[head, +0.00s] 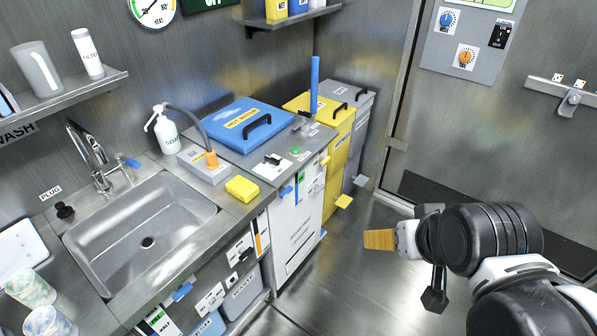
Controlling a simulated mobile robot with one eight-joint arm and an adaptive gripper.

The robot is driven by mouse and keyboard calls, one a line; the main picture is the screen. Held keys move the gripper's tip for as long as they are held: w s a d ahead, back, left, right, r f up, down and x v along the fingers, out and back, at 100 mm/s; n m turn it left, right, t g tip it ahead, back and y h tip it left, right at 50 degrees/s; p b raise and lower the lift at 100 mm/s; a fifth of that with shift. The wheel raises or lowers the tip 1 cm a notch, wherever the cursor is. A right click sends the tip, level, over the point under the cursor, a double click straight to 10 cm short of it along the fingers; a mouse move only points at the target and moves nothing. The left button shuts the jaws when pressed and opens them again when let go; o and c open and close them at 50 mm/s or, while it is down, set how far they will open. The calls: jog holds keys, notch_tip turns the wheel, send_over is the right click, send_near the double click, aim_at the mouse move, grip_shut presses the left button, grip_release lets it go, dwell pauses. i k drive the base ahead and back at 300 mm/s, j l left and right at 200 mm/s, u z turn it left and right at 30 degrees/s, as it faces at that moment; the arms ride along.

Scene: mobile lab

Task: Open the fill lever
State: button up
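No label reading "fill" is legible, so I cannot tell which part is the fill lever. A tall blue upright bar (315,85) stands at the back of the counter, by the yellow bin. A small blue lever (129,161) sits beside the sink tap (88,160). A small black-and-white fitting (273,160) lies on the grey counter top in front of the blue lid. My gripper (380,240) is at the right, over open floor, pointing left with an orange fingertip pad. It is apart from all of these. Only its side shows, so its opening is hidden.
A steel sink (140,240), yellow sponge (241,188) and soap bottle (165,132) are at the left. A blue lid (238,122) with a black handle lies on the counter. Yellow (338,165) and grey bins stand beyond. Floor (350,285) left of my gripper is clear.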

aim_at(181, 290)
jog(key=u, duration=1.7)
